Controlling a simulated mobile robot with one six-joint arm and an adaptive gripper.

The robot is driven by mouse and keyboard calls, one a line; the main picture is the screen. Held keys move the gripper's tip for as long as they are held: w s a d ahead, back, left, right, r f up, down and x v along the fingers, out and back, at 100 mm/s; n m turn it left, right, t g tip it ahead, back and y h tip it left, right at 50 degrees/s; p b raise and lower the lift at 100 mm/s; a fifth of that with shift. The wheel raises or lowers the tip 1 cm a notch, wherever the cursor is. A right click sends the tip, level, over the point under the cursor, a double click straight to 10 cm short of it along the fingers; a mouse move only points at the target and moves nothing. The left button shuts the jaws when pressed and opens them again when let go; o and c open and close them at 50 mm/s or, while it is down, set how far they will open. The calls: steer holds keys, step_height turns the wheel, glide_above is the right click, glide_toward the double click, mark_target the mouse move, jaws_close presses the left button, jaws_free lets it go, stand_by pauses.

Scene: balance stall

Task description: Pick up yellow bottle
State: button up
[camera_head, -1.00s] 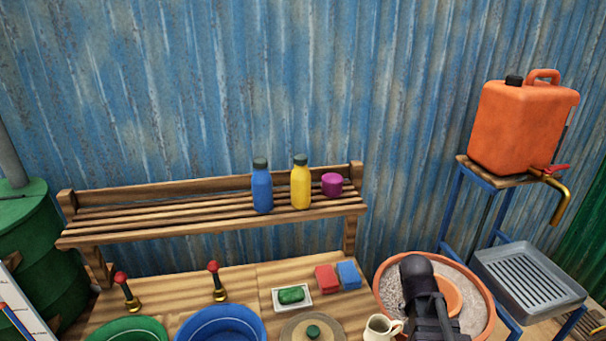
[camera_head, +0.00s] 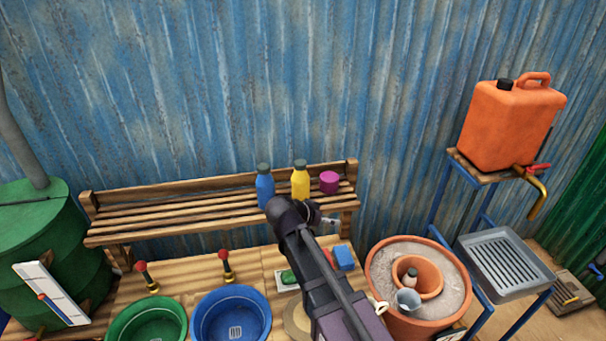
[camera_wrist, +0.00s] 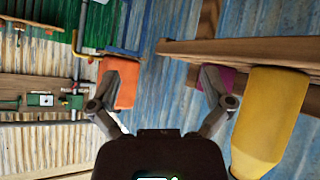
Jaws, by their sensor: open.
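The yellow bottle (camera_head: 300,184) with a dark cap stands upright on the wooden shelf (camera_head: 150,215), between a blue bottle (camera_head: 264,188) and a purple cup (camera_head: 329,183). My gripper (camera_head: 312,214) is in front of the shelf, just below the yellow bottle in the picture, and the arm partly covers the blue bottle's base. In the wrist view my gripper (camera_wrist: 160,85) is open and empty between its fingers. The yellow bottle (camera_wrist: 268,120) is large at the right there, outside the right finger, with its cap out of view.
The purple cup (camera_wrist: 229,80) shows partly behind the right finger. Blue (camera_head: 231,318) and green (camera_head: 150,325) basins sit on the lower bench. A clay pot (camera_head: 440,318) and an orange jerrycan (camera_head: 512,122) are at the right. A corrugated wall stands behind the shelf.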

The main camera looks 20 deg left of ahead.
mark_target(295, 180)
steer(key=s+a+r+t+p, duration=0.1)
steer(key=a+r, duration=0.2)
steer(key=a, duration=0.1)
steer(key=s+a+r+t+p, duration=0.1)
steer(key=a+r+p, duration=0.1)
steer(key=a+r, duration=0.2)
steer(key=s+a+r+t+y+p, duration=0.1)
steer(key=s+a+r+t+p, duration=0.1)
steer(key=a+r, duration=0.2)
steer(key=shift+a, duration=1.2)
steer(key=shift+w+f, duration=0.1)
steer(key=shift+f, duration=0.05)
steer(key=b+x, duration=0.2)
steer(key=x, duration=0.5)
steer(key=shift+w+f+b, duration=0.1)
steer(key=shift+f+b, duration=0.05)
steer(key=shift+b, duration=0.2)
steer(key=shift+w+d+f, duration=0.1)
steer(key=shift+w+d, duration=0.1)
steer(key=shift+w, duration=0.3)
steer(key=shift+b+x, duration=1.1)
steer(key=shift+x, duration=1.55)
steer(key=shift+a, duration=0.1)
